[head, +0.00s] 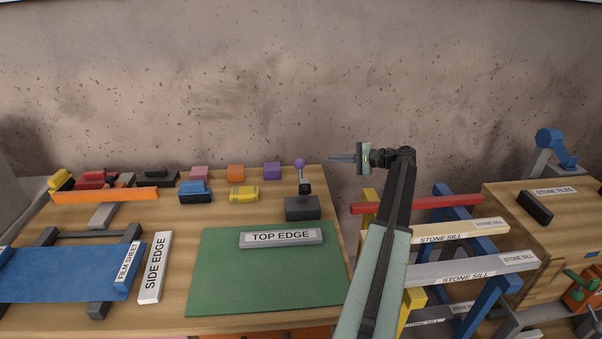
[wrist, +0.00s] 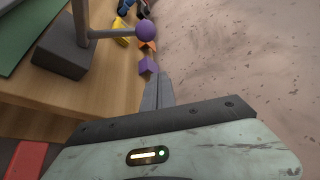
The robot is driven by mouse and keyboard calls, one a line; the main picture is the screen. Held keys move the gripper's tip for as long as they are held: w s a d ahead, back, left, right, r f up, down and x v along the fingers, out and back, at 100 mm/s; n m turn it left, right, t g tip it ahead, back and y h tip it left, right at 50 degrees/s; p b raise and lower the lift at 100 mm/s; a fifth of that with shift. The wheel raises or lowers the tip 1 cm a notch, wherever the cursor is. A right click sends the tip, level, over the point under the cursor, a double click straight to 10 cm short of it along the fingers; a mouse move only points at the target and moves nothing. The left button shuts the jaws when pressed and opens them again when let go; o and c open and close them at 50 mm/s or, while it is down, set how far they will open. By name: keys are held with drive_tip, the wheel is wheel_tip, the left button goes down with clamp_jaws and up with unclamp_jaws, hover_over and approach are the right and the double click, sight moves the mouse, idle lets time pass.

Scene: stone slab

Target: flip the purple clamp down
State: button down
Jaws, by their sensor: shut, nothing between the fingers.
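The purple clamp (head: 302,208) has a dark grey block base on the back right of the wooden bench. Its lever stands upright with a purple ball knob (head: 300,164) on top. In the wrist view the clamp's base (wrist: 62,58) is at the upper left and the purple knob (wrist: 145,31) is at the top. My gripper (head: 330,159) is shut and empty, pointing left. It is to the right of the knob at about the same height in the head view, with a gap between. In the wrist view my fingers (wrist: 157,92) point up, below the knob.
A green mat (head: 215,270) with a "TOP EDGE" bar (head: 281,238) lies in front of the clamp. Purple (head: 271,171), orange (head: 235,172) and pink blocks stand along the back edge. A rack of stone sills (head: 470,275) is at the right. The wall is behind.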

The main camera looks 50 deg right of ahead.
drive_tip(key=shift+w+a+f+b, duration=0.15)
drive_tip(key=shift+f+b, duration=0.3)
drive_tip(key=shift+f, duration=0.5)
drive_tip(key=shift+w, duration=0.1)
drive_tip(key=b+x, duration=0.2)
drive_tip(key=x, duration=0.8)
drive_tip(key=s+a+r+p, duration=0.1)
drive_tip(key=s+a+r, duration=0.1)
drive_tip(key=a, duration=0.1)
drive_tip(key=shift+s+p, duration=0.2)
drive_tip(key=shift+p, duration=0.15)
